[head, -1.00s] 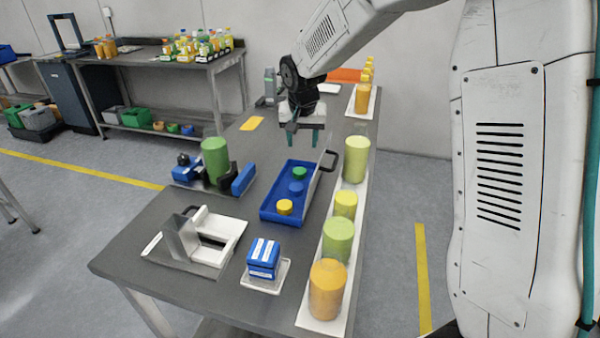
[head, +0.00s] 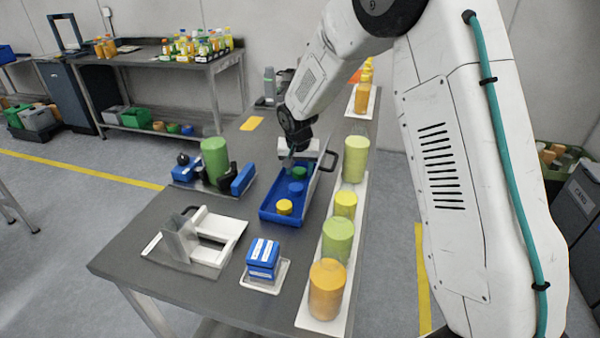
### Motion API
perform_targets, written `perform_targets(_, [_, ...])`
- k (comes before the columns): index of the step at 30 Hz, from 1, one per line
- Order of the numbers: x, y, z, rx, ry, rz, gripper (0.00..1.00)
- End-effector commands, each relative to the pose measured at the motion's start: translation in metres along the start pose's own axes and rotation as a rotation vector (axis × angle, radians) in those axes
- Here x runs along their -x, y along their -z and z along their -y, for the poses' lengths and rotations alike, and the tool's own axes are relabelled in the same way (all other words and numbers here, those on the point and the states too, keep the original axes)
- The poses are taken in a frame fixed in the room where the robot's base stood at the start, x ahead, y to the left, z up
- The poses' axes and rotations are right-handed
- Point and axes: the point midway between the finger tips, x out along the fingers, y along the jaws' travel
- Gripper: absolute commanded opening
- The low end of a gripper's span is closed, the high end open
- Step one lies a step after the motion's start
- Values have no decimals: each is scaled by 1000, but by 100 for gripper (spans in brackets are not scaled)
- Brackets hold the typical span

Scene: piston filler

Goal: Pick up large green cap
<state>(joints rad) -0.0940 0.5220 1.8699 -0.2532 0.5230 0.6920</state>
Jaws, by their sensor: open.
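The green cap (head: 300,173) lies in the far part of the blue tray (head: 268,211). A blue cap (head: 296,188) and a yellow cap (head: 285,207) lie in the same tray, nearer the front. My gripper (head: 300,163) is low over the far end of the tray, right at the green cap. Its jaws are open, with a fingertip showing just left of the cap. The other finger is hard to make out, and I cannot tell whether the cap is between them.
A white strip with several yellow, green and orange containers (head: 338,240) runs along the right side. A clamp fixture with a green cylinder (head: 215,160) stands left. A white fixture (head: 200,240) and blue box (head: 263,258) stand in front.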

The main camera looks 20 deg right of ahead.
Motion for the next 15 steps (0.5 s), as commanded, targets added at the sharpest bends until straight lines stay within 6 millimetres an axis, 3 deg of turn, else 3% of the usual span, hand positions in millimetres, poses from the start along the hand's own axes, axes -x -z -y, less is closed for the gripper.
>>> perform_targets(4, [1,0,0,0,0,-1,49])
perform_targets(7, [1,0,0,0,0,0,21])
perform_targets(8, [1,0,0,0,0,0,16])
perform_targets(15, [1,0,0,0,0,0,16])
